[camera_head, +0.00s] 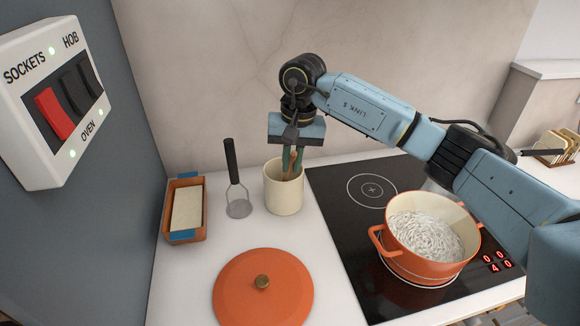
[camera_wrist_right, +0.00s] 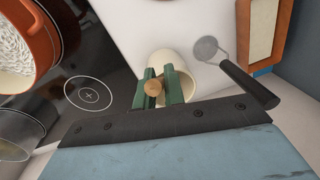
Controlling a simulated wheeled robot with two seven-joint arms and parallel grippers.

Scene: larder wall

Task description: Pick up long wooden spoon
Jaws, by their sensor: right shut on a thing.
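The long wooden spoon (camera_head: 289,166) stands in the cream utensil jar (camera_head: 284,196), its upper part between my right gripper's fingers. My right gripper (camera_head: 292,160) points down over the jar and is shut on the spoon. In the right wrist view the spoon's round brown end (camera_wrist_right: 153,88) sits between the two green fingers (camera_wrist_right: 160,88), with the jar (camera_wrist_right: 183,72) below. The lower part of the spoon is hidden inside the jar. My left gripper is in neither view.
A masher (camera_head: 239,206) and a terracotta dish (camera_head: 187,208) stand left of the jar. An orange lid (camera_head: 262,288) lies in front. An orange pot (camera_head: 400,256) of white contents sits on the black hob (camera_head: 335,195) to the right. A switch panel (camera_head: 60,92) is on the left wall.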

